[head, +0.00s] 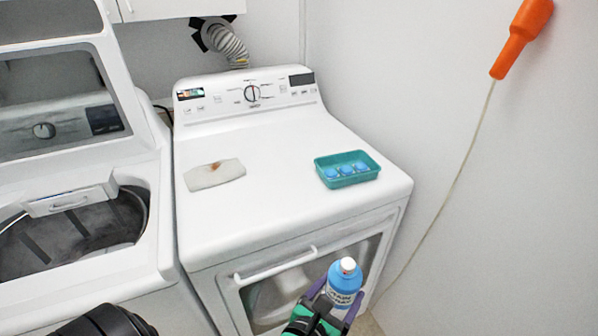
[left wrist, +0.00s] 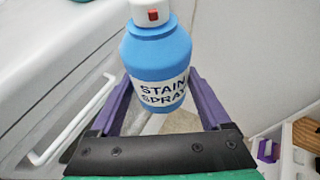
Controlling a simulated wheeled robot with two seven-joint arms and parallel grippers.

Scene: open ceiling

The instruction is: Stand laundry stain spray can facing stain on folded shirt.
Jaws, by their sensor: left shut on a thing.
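The stain spray can (head: 345,282) is blue with a white cap and a white label, and stands upright in front of the dryer. My left gripper (head: 336,296) is shut on it, with one purple finger on each side. In the left wrist view the can (left wrist: 158,62) shows its "STAIN SPRAY" label and the red spot on its cap towards the camera. The folded shirt (head: 203,180) lies flat on the dryer top at left, apart from the can. Its reddish-brown stain (head: 216,166) is near its far edge. My right gripper is not seen.
A teal tray (head: 368,173) with blue round items sits on the right of the dryer top (head: 270,205). The top is clear between tray and shirt. The dryer door handle (head: 275,265) is near the can. An open washer (head: 150,175) stands at left; a wall is at right.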

